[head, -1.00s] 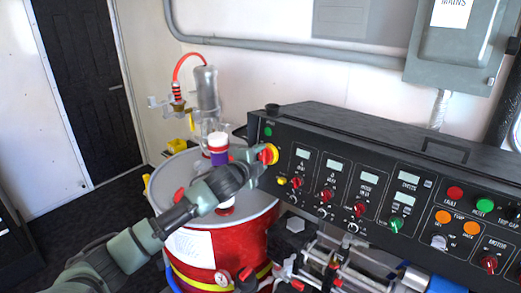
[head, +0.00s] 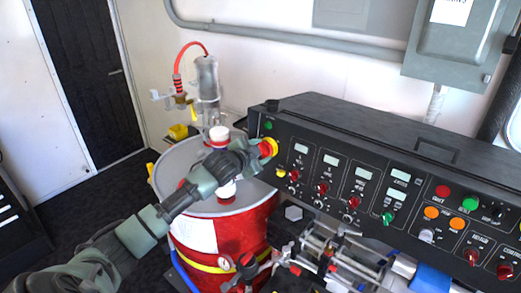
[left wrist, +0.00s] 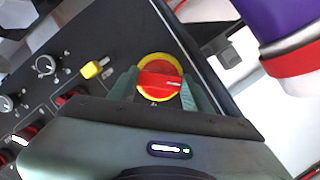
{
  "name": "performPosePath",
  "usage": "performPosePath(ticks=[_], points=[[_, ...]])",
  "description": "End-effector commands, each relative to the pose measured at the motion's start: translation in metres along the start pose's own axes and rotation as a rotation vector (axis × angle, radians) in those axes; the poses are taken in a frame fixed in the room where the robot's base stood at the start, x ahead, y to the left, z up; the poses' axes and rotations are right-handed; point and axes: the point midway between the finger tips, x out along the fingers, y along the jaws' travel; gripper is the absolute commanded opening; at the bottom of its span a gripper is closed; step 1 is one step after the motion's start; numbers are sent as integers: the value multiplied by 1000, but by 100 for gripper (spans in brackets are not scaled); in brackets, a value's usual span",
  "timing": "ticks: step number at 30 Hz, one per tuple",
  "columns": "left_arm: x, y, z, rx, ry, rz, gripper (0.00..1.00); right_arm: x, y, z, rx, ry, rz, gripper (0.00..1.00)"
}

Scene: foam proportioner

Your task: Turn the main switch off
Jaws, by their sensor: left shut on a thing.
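The main switch (head: 270,147) is a red knob on a yellow round plate at the left end of the black control panel (head: 350,135). In the left wrist view the red handle of the switch (left wrist: 159,85) lies between my fingers, with the yellow ring around it. My left gripper (head: 262,150) is shut on this red handle, one finger on each side. Its body hides part of the switch in the head view. My right gripper is not in view.
A red drum (head: 240,232) with a grey lid stands below my left arm. Pipes and valves (head: 330,245) are in front of the panel. A small yellow switch (left wrist: 95,69) and several knobs are close to my gripper. A grey box (head: 455,50) hangs on the wall.

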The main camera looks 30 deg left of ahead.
Motion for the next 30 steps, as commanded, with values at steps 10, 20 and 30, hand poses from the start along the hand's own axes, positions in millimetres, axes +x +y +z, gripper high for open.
performPosePath(ticks=[10, 20, 30], points=[[0, 2, 1, -8, -3, 5, 9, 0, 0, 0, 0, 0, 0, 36], [0, 1, 0, -5, -1, 3, 71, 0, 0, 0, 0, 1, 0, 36], [-22, 2, 3, -1, 0, 2, 71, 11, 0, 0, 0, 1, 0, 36]])
